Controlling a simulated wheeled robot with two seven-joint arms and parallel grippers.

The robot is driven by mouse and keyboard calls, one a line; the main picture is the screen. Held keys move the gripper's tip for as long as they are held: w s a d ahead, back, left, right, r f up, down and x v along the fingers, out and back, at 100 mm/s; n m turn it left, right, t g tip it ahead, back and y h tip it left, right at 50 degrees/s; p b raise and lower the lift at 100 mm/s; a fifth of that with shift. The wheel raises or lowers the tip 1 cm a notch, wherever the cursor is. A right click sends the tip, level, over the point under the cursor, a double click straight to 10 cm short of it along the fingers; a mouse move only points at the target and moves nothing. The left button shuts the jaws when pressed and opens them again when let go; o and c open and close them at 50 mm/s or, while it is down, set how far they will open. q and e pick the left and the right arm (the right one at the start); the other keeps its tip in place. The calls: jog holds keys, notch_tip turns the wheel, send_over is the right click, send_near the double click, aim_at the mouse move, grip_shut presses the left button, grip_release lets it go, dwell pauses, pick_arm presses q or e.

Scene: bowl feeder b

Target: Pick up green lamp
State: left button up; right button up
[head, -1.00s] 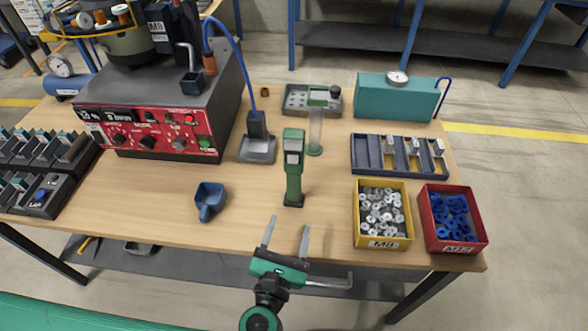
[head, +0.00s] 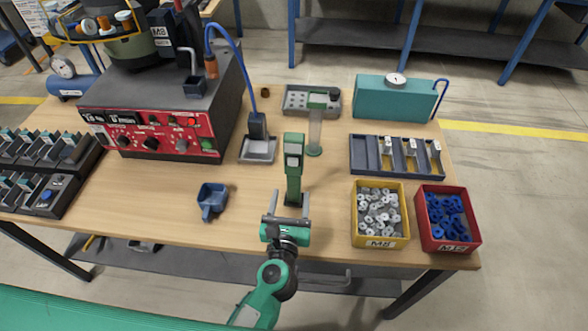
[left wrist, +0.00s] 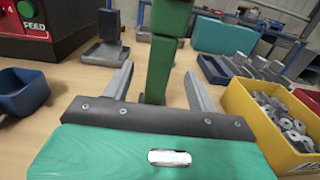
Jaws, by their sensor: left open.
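The green lamp (head: 293,170) stands upright on the wooden table, with a pale panel near its top and a dark base. It also shows in the left wrist view (left wrist: 160,60), straight ahead between the fingers, with its top cut off by the frame. My left gripper (head: 288,208) is open at the lamp's front, low near the base. In the left wrist view the two grey fingers (left wrist: 157,90) point forward on either side of the lamp's lower part. I cannot tell whether either finger touches it. My right gripper does not show.
A yellow bin (head: 380,241) of grey nuts and a red bin (head: 447,243) of blue parts stand right of the lamp. A blue scoop (head: 212,200) lies left. Table between scoop and lamp is free.

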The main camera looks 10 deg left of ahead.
aim_at(293, 182)
pick_arm(q)
jog(key=w, duration=0.1)
jog(key=w+p, duration=0.1)
jog(key=w, duration=0.2)
jog(key=shift+w+d+r, duration=0.15)
jog(key=shift+r, duration=0.25)
jog(key=shift+w, duration=0.3)
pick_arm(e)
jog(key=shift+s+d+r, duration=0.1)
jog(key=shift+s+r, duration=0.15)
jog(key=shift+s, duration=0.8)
pick_arm(q)
jog(key=c, duration=1.2)
jog(key=shift+r+p, duration=0.15)
jog(key=shift+p, duration=0.15)
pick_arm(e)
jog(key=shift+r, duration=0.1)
